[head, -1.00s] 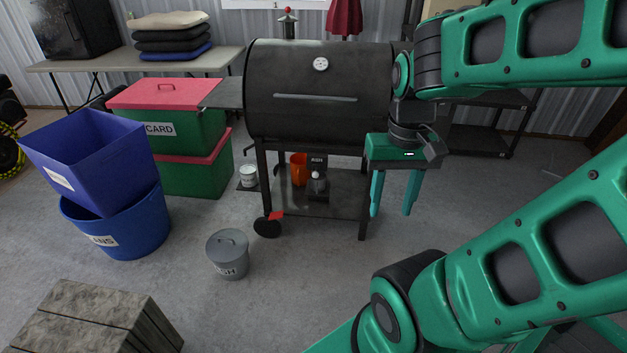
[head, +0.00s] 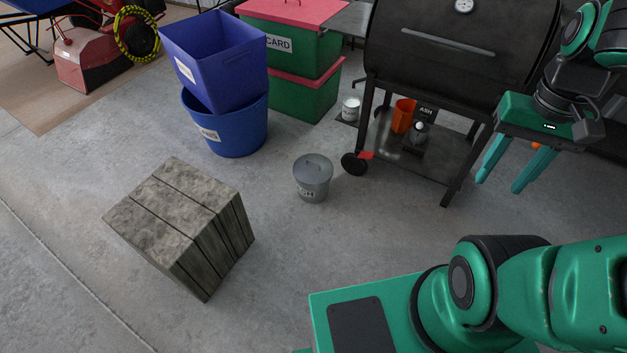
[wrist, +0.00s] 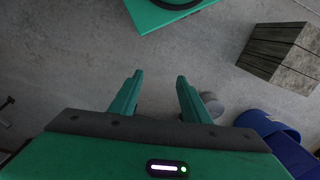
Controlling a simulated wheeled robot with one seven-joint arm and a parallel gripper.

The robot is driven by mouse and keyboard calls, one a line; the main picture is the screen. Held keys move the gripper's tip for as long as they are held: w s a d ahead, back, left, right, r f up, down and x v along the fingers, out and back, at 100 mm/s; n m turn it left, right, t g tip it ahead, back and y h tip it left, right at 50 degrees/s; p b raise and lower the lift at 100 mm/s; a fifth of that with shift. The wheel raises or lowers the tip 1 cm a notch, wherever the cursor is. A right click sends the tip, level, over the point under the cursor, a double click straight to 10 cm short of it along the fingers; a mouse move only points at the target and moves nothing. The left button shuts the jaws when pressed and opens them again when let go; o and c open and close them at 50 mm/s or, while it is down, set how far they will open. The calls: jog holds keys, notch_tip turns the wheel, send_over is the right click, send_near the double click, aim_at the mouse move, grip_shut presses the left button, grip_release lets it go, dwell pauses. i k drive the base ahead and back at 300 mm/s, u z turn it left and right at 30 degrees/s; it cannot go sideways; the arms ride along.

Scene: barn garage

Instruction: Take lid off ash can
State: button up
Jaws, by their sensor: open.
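The ash can (head: 312,183) is a small grey bucket with a label, standing on the concrete floor in the middle of the head view. Its grey lid (head: 313,165) with a handle sits on top. My gripper (head: 497,177) is open and empty, with fingers pointing down, to the right of the can and in front of the grill. In the wrist view, my gripper's two fingers (wrist: 159,76) are apart with nothing between them. A small grey round shape, likely the can (wrist: 212,104), shows just right of the right finger, partly hidden by it.
A black grill (head: 440,50) stands behind, with an orange cup (head: 403,116) on its lower shelf. Blue bins (head: 225,130) and green boxes with pink lids (head: 300,95) stand back left. A stone-like block (head: 185,220) lies front left. Floor around the can is clear.

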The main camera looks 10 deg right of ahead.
aim_at(312, 170)
jog(key=z, duration=0.55)
jog(key=i, duration=1.55)
jog(key=u, duration=0.45)
